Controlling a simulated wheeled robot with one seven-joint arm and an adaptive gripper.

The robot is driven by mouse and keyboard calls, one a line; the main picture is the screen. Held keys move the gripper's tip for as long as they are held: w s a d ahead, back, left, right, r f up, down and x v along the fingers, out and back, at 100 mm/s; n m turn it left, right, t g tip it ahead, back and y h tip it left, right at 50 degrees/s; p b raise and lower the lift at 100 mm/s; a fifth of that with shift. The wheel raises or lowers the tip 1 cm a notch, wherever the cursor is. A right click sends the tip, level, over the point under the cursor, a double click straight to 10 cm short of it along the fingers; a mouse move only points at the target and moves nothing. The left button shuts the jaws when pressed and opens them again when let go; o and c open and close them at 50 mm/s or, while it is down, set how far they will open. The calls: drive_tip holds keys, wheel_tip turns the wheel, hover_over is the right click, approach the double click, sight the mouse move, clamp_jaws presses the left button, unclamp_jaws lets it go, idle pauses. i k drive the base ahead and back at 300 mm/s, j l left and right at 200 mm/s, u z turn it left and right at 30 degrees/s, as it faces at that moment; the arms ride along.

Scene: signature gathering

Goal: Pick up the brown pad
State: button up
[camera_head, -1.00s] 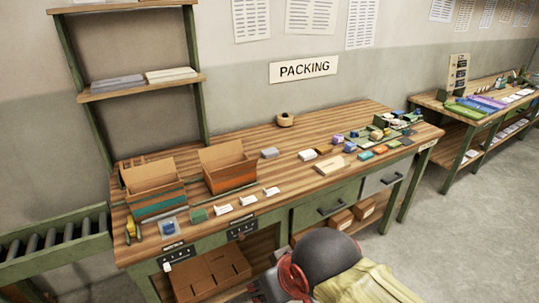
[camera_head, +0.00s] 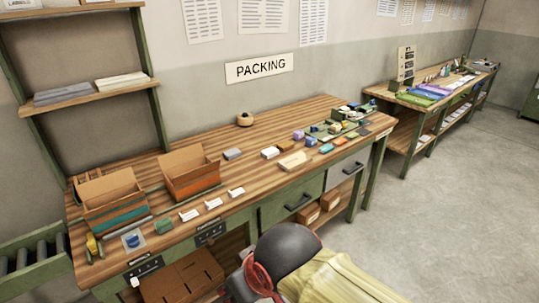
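A small flat brown piece (camera_head: 363,132), which may be the brown pad, lies near the right end of the packing table (camera_head: 330,190). It is too small to be sure. Close by are a small orange block (camera_head: 340,141) and a teal block (camera_head: 326,148). My gripper is not in view.
Two open cartons (camera_head: 190,173) stand on the table's left. A second table (camera_head: 403,140) stands at right. Grey floor (camera_head: 450,210) is clear at right.

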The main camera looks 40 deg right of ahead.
sight(284, 147)
drive_tip(key=z, duration=1.25)
drive_tip(key=i+l+u, duration=0.2)
drive_tip(key=i+l, duration=0.15)
drive_tip(key=i, duration=0.25)
drive_tip(key=i+l+u, duration=0.2)
drive_tip(key=i+l, duration=0.25)
drive_tip(key=i+l+u, duration=0.1)
drive_tip(key=i, duration=0.35)
drive_tip(key=i+l, duration=0.35)
drive_tip(key=i+l+u, duration=0.15)
drive_tip(key=i, duration=0.4)
drive_tip(key=l, duration=0.1)
